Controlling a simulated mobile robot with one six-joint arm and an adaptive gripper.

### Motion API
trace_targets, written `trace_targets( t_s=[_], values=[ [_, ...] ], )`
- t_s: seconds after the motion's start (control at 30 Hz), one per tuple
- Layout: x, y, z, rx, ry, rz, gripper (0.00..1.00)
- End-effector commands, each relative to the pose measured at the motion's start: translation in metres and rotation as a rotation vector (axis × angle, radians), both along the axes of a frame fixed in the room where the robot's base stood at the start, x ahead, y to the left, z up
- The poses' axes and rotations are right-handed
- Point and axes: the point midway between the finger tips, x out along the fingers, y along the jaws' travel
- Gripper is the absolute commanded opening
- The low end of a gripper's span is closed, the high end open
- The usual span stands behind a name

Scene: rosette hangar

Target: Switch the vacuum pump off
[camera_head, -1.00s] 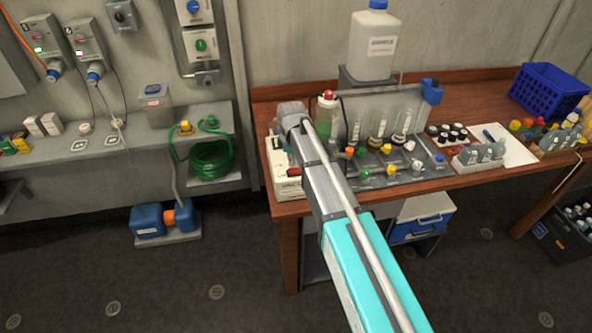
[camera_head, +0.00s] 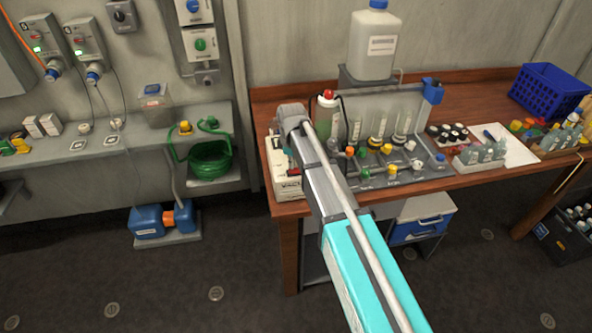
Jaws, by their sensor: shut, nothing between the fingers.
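The vacuum pump (camera_head: 279,172) is a white box at the front left corner of the wooden bench. Its front carries a dark label that is only partly readable. My arm reaches from the lower right, and its grey end is over the pump, covering its right side and part of its top. The pump's red switch is largely covered or too small to make out, so its position cannot be told. My gripper is hidden behind the end of the arm. Whether it touches the pump cannot be seen.
A bottle with a red cap (camera_head: 328,110) and a grey manifold panel with coloured knobs (camera_head: 400,178) stand close right of the pump. A large white canister (camera_head: 373,45) is behind. A blue crate (camera_head: 546,90) sits at the far right. A gap of floor separates the bench from the left shelf.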

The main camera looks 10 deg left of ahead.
Motion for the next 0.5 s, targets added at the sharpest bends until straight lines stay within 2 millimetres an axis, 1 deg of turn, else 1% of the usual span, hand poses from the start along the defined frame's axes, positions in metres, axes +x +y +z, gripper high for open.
trace_targets(
  t_s=[0.5],
  values=[
    [0.0000,0.0000,-0.0061,0.000,0.000,0.000,0.00]
  ],
)
